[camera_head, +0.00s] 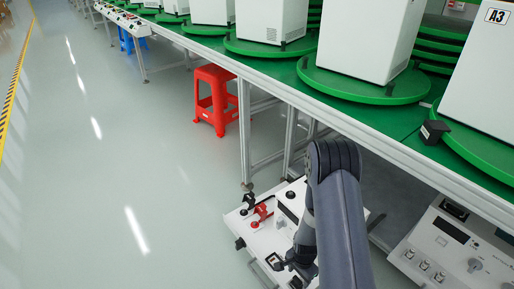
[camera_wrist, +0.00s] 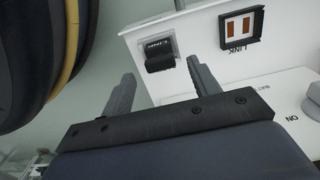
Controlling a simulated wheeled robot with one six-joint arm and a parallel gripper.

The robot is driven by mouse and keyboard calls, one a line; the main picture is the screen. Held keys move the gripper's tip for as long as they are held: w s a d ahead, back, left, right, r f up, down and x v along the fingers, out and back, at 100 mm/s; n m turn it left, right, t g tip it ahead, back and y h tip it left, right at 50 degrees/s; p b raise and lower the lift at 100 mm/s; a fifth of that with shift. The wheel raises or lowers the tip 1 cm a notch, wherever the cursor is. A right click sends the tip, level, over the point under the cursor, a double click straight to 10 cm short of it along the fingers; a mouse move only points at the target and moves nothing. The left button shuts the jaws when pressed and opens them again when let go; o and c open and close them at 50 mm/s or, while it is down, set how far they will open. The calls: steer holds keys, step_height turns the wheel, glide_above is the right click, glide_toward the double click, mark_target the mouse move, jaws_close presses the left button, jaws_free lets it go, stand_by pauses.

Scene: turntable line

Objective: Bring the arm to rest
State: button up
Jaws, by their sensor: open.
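My dark grey arm (camera_head: 342,220) reaches down from the table's edge over a white control panel. My gripper (camera_head: 276,263) is at the panel's front part, low and close to it. In the wrist view my gripper (camera_wrist: 160,68) has its two fingers well apart, with nothing held between them. A black rocker-like part (camera_wrist: 160,62) on the white panel shows beyond the gap between the fingers. Whether a finger touches the panel I cannot tell.
The white panel (camera_head: 262,240) carries a red lever (camera_head: 262,213) and black parts. The wrist view shows a LINK socket (camera_wrist: 240,27). A second panel (camera_head: 450,250) stands at right. A green-topped table (camera_head: 240,62) with white boxes runs behind.

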mark_target(298, 280)
step_height(298, 280, down, 6)
steer(key=shift+r+b, duration=0.25)
steer(key=shift+b, duration=0.8)
step_height(298, 280, up, 3)
steer(key=shift+r+p, duration=0.2)
steer(key=shift+p, duration=0.8)
steer(key=shift+r, duration=0.6)
